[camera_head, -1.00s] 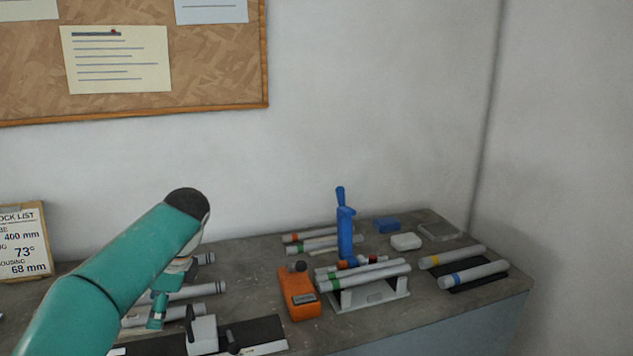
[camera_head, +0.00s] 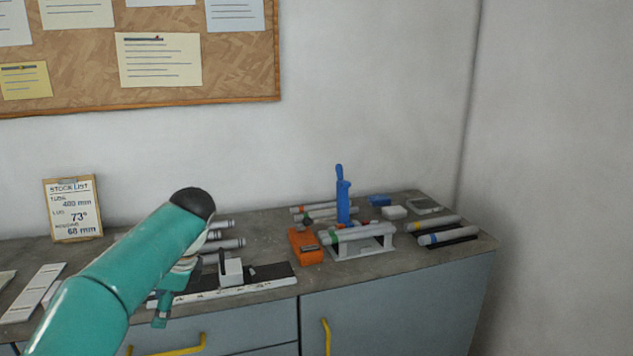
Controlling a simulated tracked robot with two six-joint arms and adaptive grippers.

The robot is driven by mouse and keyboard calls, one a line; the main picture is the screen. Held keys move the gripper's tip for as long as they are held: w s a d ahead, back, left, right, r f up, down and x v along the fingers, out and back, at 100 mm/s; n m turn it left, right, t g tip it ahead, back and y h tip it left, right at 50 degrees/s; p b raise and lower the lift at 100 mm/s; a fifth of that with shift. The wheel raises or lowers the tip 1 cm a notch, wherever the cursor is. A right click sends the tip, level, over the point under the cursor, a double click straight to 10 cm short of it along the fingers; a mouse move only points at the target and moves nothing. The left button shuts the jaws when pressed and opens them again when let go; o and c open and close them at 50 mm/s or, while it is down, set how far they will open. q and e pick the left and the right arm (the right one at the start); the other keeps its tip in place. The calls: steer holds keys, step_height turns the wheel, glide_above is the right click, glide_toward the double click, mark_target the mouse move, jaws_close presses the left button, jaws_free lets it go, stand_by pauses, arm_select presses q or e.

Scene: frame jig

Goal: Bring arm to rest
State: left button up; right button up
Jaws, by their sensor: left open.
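My left arm comes in from the lower left, teal with a dark rounded joint cap. My left gripper (camera_head: 163,312) hangs below that cap, in front of the bench's front edge, partly hidden by the arm. It is open, and I see nothing held in it. My right gripper is not in view.
The grey bench (camera_head: 275,228) holds grey tubes (camera_head: 222,244), a black and white jig (camera_head: 232,275), an orange tool (camera_head: 306,246), a white tube stand (camera_head: 360,246) and a blue upright tool (camera_head: 343,200). A stock list (camera_head: 72,208) stands at the back left. Drawers with yellow handles are below.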

arm_select(q)
steer(key=s+d+f+n+h, duration=0.15)
steer(key=d+f, duration=0.25)
steer(key=f, duration=0.6)
steer(key=s+d+f+n+h, duration=0.1)
steer(key=s+d+f+h, duration=0.2)
steer(key=f, duration=0.7)
steer(key=s+d+f+n+h, duration=0.15)
steer(key=d+f, duration=0.35)
steer(key=f, duration=0.5)
steer(key=s+d+f+n+h, duration=0.1)
steer(key=s+f+n, duration=0.4)
steer(key=s, duration=0.6)
steer(key=s+d+f+n+h, duration=0.2)
steer(key=s+f+n, duration=0.4)
steer(key=s, duration=0.5)
steer(key=shift+s+d+f+n+p, duration=0.3)
steer(key=shift+d+n+p, duration=0.25)
steer(key=shift+d, duration=0.25)
